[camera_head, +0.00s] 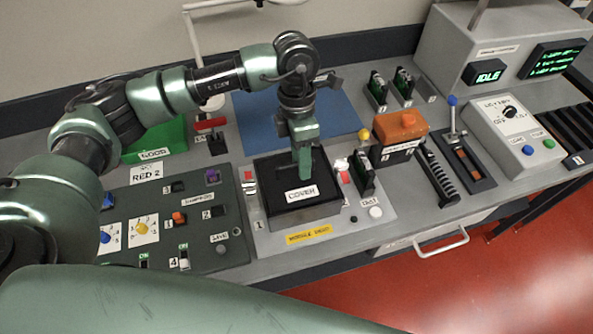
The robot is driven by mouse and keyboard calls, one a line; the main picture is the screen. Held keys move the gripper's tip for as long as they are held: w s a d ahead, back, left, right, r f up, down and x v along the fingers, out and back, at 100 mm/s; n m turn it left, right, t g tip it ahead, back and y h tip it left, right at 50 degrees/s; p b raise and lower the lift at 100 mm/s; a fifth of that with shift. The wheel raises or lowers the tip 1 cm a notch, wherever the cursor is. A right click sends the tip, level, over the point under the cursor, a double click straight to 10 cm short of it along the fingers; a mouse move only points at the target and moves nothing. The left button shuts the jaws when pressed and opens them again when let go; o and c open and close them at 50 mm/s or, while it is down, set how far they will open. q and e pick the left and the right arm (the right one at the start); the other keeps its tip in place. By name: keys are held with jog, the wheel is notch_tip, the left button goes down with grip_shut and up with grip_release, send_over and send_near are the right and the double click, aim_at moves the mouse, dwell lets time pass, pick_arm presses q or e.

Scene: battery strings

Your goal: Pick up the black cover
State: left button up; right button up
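The black cover (290,205) is a low dark box with a white "COVER" label on its top. It sits on the light grey module panel (345,225) near the middle of the head view. My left gripper (304,170) points straight down at the top of the cover, just behind the label. Its green fingers overlap in this view, so the gap between them is hidden. I cannot tell whether they hold a part of the cover. My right gripper is out of view.
A dark switch panel (160,215) lies left of the cover. An orange block (400,127) and small upright modules stand to the right. A blue mat (340,115) lies behind. A grey console (450,45) stands at the back right. The bench's front edge is close to the cover.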

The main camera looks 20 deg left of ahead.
pick_arm(q)
jog(key=shift+f, duration=0.4)
grip_shut()
dwell(1.2)
